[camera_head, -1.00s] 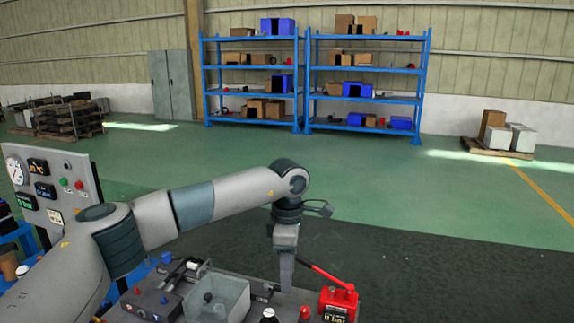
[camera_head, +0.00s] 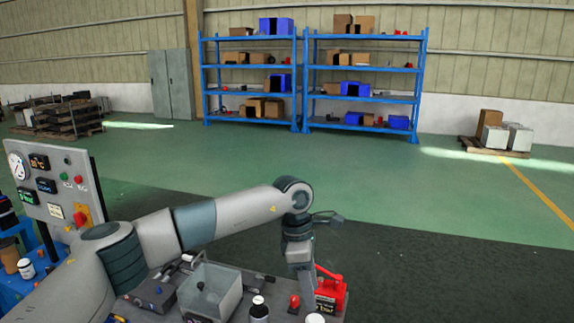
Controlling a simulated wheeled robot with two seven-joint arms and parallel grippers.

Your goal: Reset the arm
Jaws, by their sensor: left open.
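My left arm comes in from the lower left and bends down at its wrist. My left gripper (camera_head: 303,281) points down over the right part of the cluttered bench, just left of a red device (camera_head: 332,291) with a handle. Its fingers are seen edge-on and no object shows between them. I cannot tell whether it touches the red device. My right gripper is not in view.
A clear box (camera_head: 211,291), a dark bottle (camera_head: 259,309) and a red knob (camera_head: 294,303) stand on the bench near the gripper. A control panel (camera_head: 52,190) rises at the left. Blue shelves (camera_head: 365,70) stand far back. The green floor between is clear.

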